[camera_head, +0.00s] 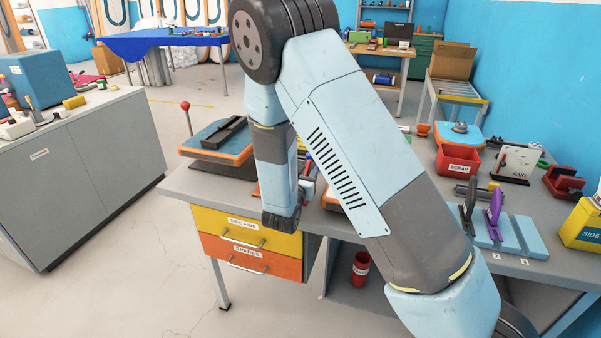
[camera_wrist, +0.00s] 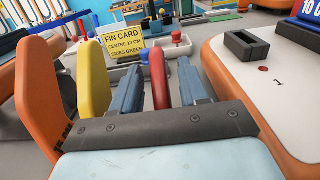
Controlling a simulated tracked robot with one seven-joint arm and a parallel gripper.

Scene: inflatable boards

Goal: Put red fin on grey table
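In the wrist view the red fin (camera_wrist: 158,78) stands upright between the two blue-grey fingers of my gripper (camera_wrist: 160,88). The fingers are apart, one on each side of the fin, with narrow gaps showing. The fin's lower end is hidden behind the dark gripper body. In the head view my arm hides most of the gripper and I cannot make out the red fin. A grey-topped workbench (camera_head: 180,182) lies under the arm, and a grey cabinet-like table (camera_head: 80,165) stands at the left; I cannot tell which is the named grey table.
A yellow fin (camera_wrist: 93,80) and an orange fin (camera_wrist: 36,95) stand left of the red one. An orange-edged white board (camera_wrist: 270,85) is close on the right. A yellow fin card (camera_wrist: 124,46) stands behind. Purple fin (camera_head: 493,213) and red scrap bin (camera_head: 458,158) are at the bench's right.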

